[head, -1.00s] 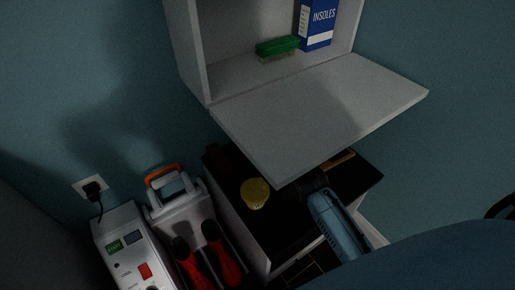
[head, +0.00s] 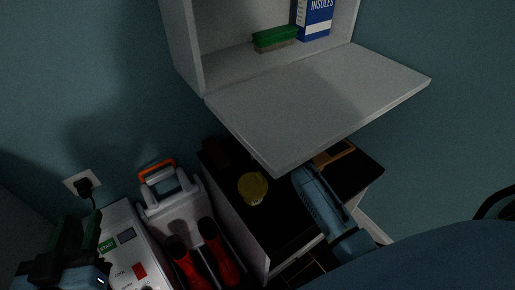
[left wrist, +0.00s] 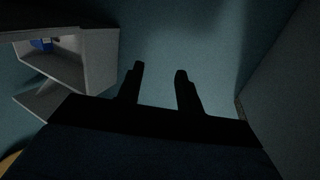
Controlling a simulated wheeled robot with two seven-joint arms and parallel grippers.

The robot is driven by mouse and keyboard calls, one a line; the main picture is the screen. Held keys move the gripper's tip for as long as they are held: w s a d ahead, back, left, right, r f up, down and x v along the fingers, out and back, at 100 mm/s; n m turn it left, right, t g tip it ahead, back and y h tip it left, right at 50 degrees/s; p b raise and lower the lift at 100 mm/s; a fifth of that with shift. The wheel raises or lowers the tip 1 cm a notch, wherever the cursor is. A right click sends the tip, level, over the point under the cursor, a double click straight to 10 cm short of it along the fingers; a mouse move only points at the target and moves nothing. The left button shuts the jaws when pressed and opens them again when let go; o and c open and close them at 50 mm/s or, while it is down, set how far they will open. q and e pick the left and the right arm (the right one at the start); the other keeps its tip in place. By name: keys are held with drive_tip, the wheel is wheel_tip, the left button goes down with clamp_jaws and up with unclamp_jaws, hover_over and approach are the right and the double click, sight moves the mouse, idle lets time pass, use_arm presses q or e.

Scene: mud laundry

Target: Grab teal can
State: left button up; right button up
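I cannot make out a teal can in either view. A can with a yellow lid (head: 253,187) stands on the black top of a low cabinet (head: 290,225); its side is too dark to read. My left gripper (head: 80,235) is at the lower left in the head view, over the white machine and far left of the cabinet. In the left wrist view its two fingers (left wrist: 159,70) are apart with nothing between them. My right arm reaches over the cabinet, and its gripper end is hidden under the flap.
An open wall cabinet's flap (head: 320,100) juts out over the low cabinet. Inside are a green brush (head: 274,38) and a blue insoles box (head: 315,18). A white machine (head: 125,240), a caddy with an orange handle (head: 157,169) and red-and-black boots (head: 205,250) stand left.

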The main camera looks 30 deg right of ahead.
drive_tip(key=b+x, duration=0.3)
drive_tip(key=shift+w+f, duration=0.1)
drive_tip(key=shift+f, duration=0.35)
drive_tip(key=shift+w+f+b, duration=0.25)
drive_tip(key=shift+w+b, duration=0.15)
drive_tip(key=shift+w, duration=0.2)
use_arm(q)
drive_tip(key=s+r+t+h, duration=0.2)
drive_tip(key=s+r+t, duration=0.1)
drive_tip(key=r+t, duration=0.5)
wheel_tip(320, 180, up, 2)
drive_tip(key=shift+d+r+t+h, duration=0.1)
drive_tip(key=shift+d+t+h, duration=0.2)
drive_tip(key=shift+d+h, duration=0.1)
use_arm(e)
drive_tip(key=shift+w, duration=0.25)
drive_tip(key=shift+c, duration=0.4)
drive_tip(key=c, duration=1.4)
drive_tip(key=shift+r, duration=0.1)
